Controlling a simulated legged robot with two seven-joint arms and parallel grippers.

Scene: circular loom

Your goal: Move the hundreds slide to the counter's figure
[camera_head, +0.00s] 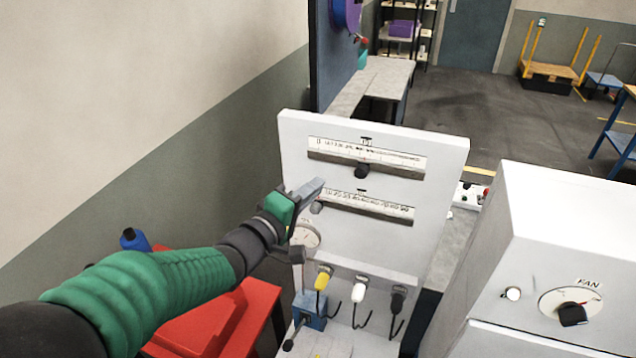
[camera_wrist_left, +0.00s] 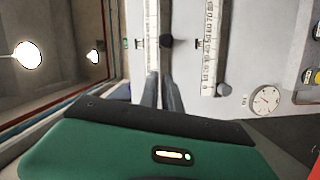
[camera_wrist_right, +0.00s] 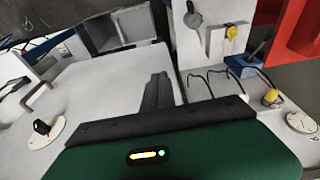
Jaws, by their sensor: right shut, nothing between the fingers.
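A white upright panel (camera_head: 436,190) carries two horizontal scale strips. The upper scale (camera_head: 400,158) has a black slide knob (camera_head: 361,171) near its middle. The lower scale (camera_head: 370,205) has a grey slide knob (camera_head: 316,208) at its left end. I cannot read which slide is the hundreds one, nor a counter's figure. My left gripper (camera_head: 318,186) is in front of the panel's left side; in the left wrist view its fingers (camera_wrist_left: 162,92) are slightly apart and empty, pointing toward the black knob (camera_wrist_left: 167,41). My right gripper (camera_wrist_right: 157,92) is shut and empty.
A round dial (camera_head: 307,235) sits at the panel's lower left. Yellow, white and black hanging connectors with hooks (camera_head: 360,290) are below. A white cabinet with a fan knob (camera_head: 573,314) stands right. A red box (camera_head: 215,325) is lower left.

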